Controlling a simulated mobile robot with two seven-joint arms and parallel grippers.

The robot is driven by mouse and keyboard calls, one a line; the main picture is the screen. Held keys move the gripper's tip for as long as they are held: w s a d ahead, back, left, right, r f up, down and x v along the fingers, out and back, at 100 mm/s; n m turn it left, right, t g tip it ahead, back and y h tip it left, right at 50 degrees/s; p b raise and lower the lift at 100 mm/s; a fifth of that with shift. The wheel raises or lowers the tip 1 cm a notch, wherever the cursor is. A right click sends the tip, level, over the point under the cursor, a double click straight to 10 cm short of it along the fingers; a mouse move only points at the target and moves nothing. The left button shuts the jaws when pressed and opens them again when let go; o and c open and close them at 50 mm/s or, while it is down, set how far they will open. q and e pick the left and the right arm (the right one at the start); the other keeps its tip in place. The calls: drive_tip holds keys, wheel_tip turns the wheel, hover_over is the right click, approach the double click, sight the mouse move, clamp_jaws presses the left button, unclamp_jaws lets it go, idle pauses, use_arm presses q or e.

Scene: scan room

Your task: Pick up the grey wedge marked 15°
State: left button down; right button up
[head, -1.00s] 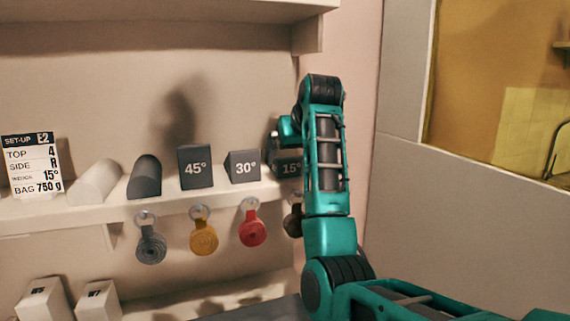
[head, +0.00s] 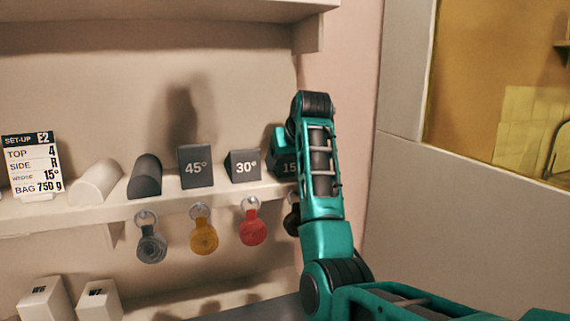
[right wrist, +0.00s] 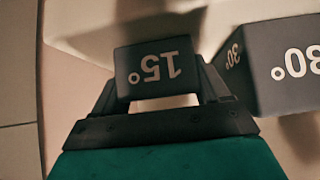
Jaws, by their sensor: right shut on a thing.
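The grey wedge marked 15° (head: 289,167) is at the right end of the shelf, partly covered by my right arm in the head view. In the right wrist view the wedge (right wrist: 155,72) sits between the two dark fingers of my right gripper (right wrist: 158,88), its mark upside down. The gripper is shut on it, one finger against each side. The wedge is at shelf level; I cannot tell whether it touches the shelf. My left gripper is not in view.
The 30° wedge (head: 243,166) stands close beside, and the 45° wedge (head: 196,167) is further left.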

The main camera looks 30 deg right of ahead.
drive_tip(key=shift+c, duration=1.1)
